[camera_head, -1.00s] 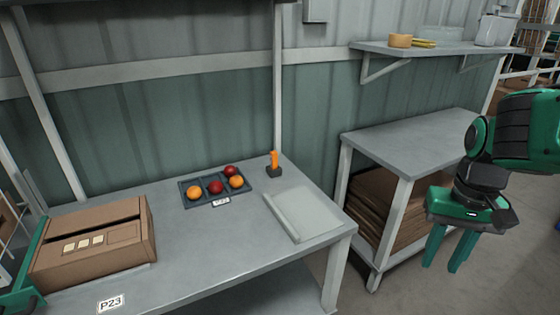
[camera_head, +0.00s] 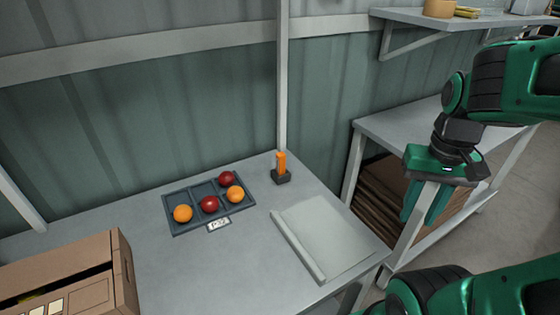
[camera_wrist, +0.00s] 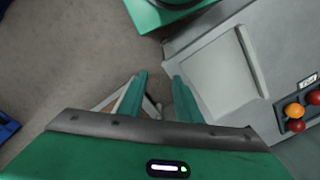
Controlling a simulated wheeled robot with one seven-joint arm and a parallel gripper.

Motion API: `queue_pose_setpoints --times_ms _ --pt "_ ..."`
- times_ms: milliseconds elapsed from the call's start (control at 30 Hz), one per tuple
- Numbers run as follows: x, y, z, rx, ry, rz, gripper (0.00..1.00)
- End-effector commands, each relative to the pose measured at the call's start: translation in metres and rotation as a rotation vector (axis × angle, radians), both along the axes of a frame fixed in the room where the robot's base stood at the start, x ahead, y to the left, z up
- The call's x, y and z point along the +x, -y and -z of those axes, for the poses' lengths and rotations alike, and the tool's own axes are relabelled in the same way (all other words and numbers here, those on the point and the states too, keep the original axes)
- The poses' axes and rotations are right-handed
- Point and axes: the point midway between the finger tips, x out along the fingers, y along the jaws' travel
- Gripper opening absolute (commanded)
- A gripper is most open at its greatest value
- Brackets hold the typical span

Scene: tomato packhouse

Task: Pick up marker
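The marker (camera_head: 281,161) looks orange and stands upright in a small dark holder (camera_head: 282,177) near the back corner of the table, by the wall post. My gripper (camera_head: 424,208) hangs to the right of the table, well apart from the marker, with its green fingers pointing down. In the wrist view its two fingers (camera_wrist: 159,78) stand apart with nothing between them, so it is open and empty. The marker does not show in the wrist view.
A dark tray (camera_head: 172,225) with red and orange tomatoes lies left of the marker. A pale flat board (camera_head: 325,236) lies in front of it on the table (camera_head: 180,270). A cardboard box (camera_head: 70,270) stands front left. A shelf (camera_head: 440,22) hangs above a second bench (camera_head: 400,128).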

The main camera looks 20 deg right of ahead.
Motion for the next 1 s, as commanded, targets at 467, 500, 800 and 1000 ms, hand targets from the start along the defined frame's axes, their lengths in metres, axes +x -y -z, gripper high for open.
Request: queue_pose_setpoints --times_ms 467,500,800,1000 --pt "0.004 0.002 -0.013 -0.019 0.01 0.036 0.39" --pt "0.014 0.003 -0.016 -0.028 0.005 0.059 0.39" --pt "0.144 -0.015 -0.042 -0.111 0.004 0.322 0.39" --pt "0.239 -0.062 -0.04 -0.111 0.022 0.503 0.39"
